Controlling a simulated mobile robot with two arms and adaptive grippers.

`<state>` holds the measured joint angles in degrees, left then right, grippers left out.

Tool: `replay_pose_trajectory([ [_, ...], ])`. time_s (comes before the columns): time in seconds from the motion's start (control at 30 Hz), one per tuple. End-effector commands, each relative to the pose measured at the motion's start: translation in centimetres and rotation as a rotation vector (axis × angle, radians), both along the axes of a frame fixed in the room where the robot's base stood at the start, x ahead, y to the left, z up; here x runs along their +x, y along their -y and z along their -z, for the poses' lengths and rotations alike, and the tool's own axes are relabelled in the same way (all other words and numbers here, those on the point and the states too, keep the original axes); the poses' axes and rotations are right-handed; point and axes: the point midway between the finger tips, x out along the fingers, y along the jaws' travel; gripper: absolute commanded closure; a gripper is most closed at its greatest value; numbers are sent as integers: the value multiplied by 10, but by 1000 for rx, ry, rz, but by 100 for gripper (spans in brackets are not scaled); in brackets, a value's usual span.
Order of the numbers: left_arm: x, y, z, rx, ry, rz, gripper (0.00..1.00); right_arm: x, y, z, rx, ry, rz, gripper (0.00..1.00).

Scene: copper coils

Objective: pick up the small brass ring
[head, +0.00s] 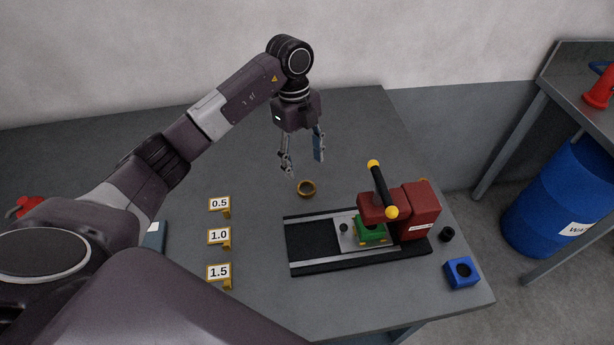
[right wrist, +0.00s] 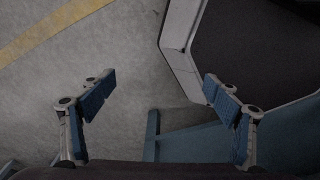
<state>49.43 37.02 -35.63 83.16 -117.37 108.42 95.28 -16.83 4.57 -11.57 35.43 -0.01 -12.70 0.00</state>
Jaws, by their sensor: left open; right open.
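The small brass ring (head: 307,188) lies on the grey table, behind the black rail of the red machine. My left gripper (head: 304,165) is open and empty, fingers pointing down. The ring is not in the right wrist view.
The red machine (head: 420,209) with a black lever stands right of the ring. Labelled stands (head: 219,236) form a column on the left. A blue block (head: 462,272) and a small black cylinder (head: 447,234) are near the right edge. The table (head: 355,130) behind the ring is clear.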

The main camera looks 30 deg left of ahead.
Motion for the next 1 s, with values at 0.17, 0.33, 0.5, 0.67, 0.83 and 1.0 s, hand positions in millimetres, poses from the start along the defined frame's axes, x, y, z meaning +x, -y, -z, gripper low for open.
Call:
replay_pose_trajectory([
  [0.17, -3, 3, 19, -1, -3, -1, 44, -20, 7, -7, -9, -28, 3, 18],
  [0.33, -8, 7, 42, -1, -5, 0, 44, -16, 7, -21, -8, -20, 3, 18],
  [0.5, -8, 8, 64, 0, -2, -1, 44, -1, 5, -25, -5, 1, 2, 18],
  [0.67, -7, 9, 68, 0, 1, 0, 44, 5, 0, -25, 1, 11, 4, 18],
  [0.83, -7, 9, 68, 0, 1, 0, 49, 3, -5, -25, 6, 8, 4, 18],
  [1.0, -7, 9, 68, 1, 1, 0, 68, -2, -5, -24, 6, 0, 2, 18],
])
